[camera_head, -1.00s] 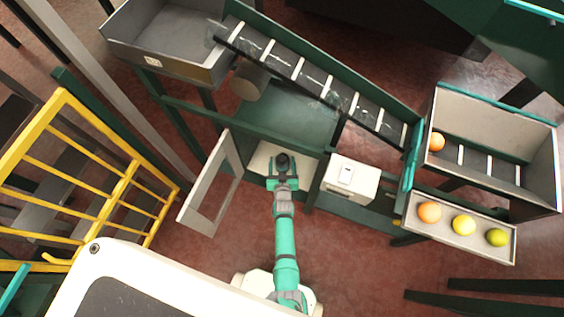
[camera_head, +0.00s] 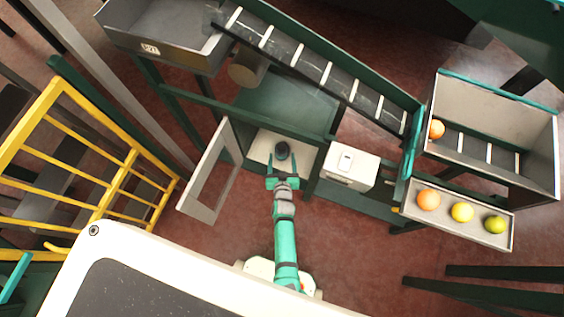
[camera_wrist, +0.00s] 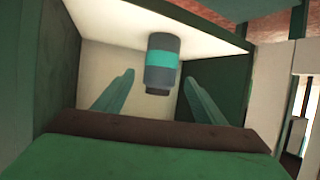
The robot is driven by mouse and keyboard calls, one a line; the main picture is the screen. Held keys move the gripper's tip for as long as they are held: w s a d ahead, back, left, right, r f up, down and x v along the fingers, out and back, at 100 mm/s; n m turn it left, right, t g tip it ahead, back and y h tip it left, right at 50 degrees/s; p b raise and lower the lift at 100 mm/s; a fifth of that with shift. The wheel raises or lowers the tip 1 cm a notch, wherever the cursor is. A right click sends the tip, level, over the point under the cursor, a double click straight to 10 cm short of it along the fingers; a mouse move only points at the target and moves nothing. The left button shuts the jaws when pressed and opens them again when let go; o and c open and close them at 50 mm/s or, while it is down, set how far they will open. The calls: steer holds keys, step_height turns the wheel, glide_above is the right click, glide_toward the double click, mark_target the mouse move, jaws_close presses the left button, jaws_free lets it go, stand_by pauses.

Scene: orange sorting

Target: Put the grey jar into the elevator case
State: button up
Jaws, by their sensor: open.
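The grey jar (camera_head: 282,150) stands upright on the pale floor of the elevator case (camera_head: 301,156), a box behind an open door. In the wrist view the jar (camera_wrist: 162,50) has a teal band and a dark end, and appears upside down with the pale floor at the top. My gripper (camera_head: 283,184) is open and empty, in front of the jar and apart from it. Its two fingers (camera_wrist: 154,95) show on either side of the jar, with a gap to each.
The door (camera_head: 213,178) with a window stands open left of the case. A white box (camera_head: 350,166) sits to its right. A conveyor (camera_head: 310,68) runs above. A tray (camera_head: 480,234) holds fruit at right. Yellow railing (camera_head: 124,175) stands at left.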

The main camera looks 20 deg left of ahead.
steer(key=s+d+r+m+t+h, duration=0.1)
steer(key=s+d+r, duration=0.55)
steer(key=s, duration=0.25)
steer(key=s+d+r+m+h, duration=0.1)
steer(key=s+d+r, duration=0.5)
steer(key=s, duration=0.4)
steer(key=s+d+r+m+h, duration=0.1)
steer(key=s+r, duration=0.4)
steer(key=r, duration=0.7)
steer(key=s+d+r+m+t+h, duration=0.1)
steer(key=s+r, duration=0.5)
steer(key=r, duration=0.5)
steer(key=shift+d+r+t+h, duration=0.2)
steer(key=shift+r+t+h, duration=0.1)
steer(key=shift+r, duration=0.05)
